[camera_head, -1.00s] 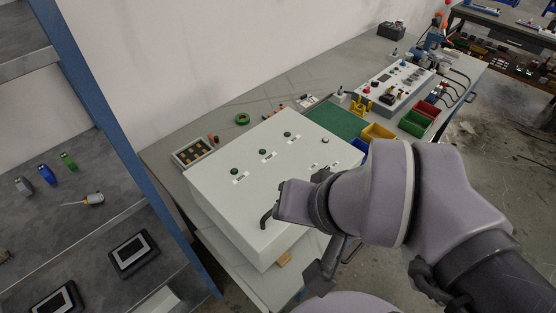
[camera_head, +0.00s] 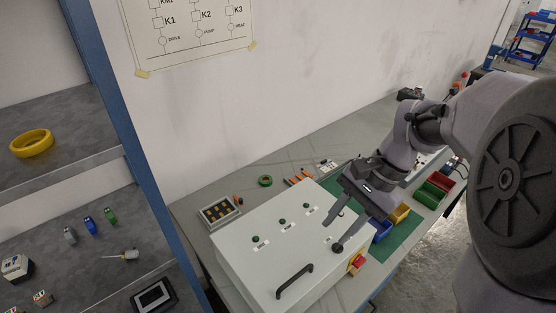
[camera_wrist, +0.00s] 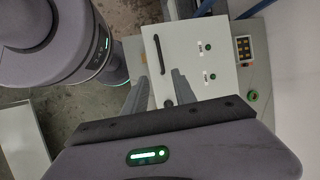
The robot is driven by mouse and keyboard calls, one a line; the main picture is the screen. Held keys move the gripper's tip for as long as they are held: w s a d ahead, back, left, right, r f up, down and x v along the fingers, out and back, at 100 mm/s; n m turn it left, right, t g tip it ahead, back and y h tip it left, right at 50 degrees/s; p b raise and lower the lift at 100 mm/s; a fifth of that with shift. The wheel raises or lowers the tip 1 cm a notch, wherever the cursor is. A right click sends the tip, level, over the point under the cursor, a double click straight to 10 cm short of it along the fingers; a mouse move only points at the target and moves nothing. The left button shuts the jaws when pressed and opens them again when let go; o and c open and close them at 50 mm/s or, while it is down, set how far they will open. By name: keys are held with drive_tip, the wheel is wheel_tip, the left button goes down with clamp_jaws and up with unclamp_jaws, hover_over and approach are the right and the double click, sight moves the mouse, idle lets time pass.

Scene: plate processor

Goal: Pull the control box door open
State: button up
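The control box (camera_head: 245,272) is a pale box on the bench, with its door face tilted upward. The door looks shut. A black bar handle (camera_head: 295,282) sits on the door's near part; it also shows in the wrist view (camera_wrist: 163,56). Several green buttons with labels are on the door. My gripper (camera_head: 335,234) is open and empty above the box's right side, apart from the handle. A dark knob (camera_head: 338,248) shows by one fingertip; whether they touch I cannot tell. In the wrist view the two fingers (camera_wrist: 157,82) straddle the direction of the handle.
A keypad unit (camera_head: 219,212) and a green tape ring (camera_head: 265,181) lie behind the box. A shelf with a blue post (camera_head: 150,180) stands at left. A wall chart (camera_head: 190,30) hangs above.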

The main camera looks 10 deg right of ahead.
sight(297, 276)
drive_tip(key=b+x, duration=0.6)
drive_tip(key=x, duration=1.1)
drive_tip(key=shift+a+f+b, duration=0.2)
drive_tip(key=shift+f+b, duration=0.1)
drive_tip(key=shift+b, duration=0.05)
drive_tip(key=shift+c, duration=0.2)
clamp_jaws()
